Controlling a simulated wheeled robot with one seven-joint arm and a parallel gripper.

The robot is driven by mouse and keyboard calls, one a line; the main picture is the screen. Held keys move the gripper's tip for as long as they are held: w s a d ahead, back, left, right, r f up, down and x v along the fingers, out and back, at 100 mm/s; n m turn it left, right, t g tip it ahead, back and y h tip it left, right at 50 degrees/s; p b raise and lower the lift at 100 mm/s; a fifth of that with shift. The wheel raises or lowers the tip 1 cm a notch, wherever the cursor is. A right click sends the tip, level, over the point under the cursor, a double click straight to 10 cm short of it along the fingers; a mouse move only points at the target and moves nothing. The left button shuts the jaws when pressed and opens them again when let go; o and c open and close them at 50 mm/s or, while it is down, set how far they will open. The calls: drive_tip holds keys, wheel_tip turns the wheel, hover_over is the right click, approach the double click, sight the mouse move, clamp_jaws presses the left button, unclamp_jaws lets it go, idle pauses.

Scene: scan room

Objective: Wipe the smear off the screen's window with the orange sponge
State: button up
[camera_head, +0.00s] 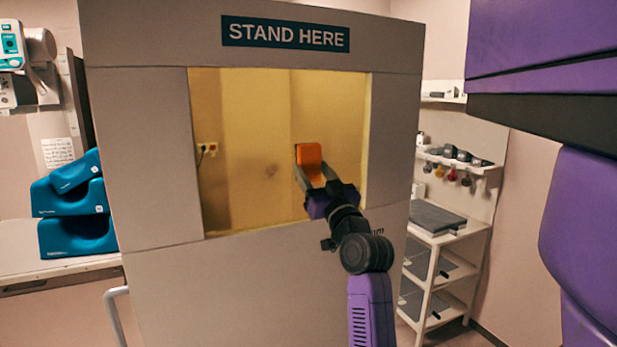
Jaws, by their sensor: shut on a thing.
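The screen (150,150) is a large grey upright panel with a yellow-tinted window (240,110) in its upper part. A faint brownish smear (271,171) shows on the window, low and near its middle. My gripper (312,174) is shut on the orange sponge (309,155) and holds it up in front of the window's right half. The sponge is to the right of the smear and a little higher. I cannot tell whether the sponge touches the window. My gripper and arm hide part of the window's lower right edge.
A "STAND HERE" sign (286,34) is above the window. Teal cushions (75,232) lie on a counter (40,262) at left. A white shelf cart (432,280) stands behind the screen at right. A light handle (115,305) sticks out at the screen's lower left.

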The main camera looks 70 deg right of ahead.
drive_tip(key=shift+s+d+b, duration=0.85)
drive_tip(key=shift+s+d, duration=0.4)
drive_tip(key=shift+s+a, duration=1.95)
drive_tip(key=shift+a, duration=0.3)
drive_tip(key=shift+a, duration=0.1)
drive_tip(key=shift+s+a, duration=0.95)
drive_tip(key=shift+a, duration=0.1)
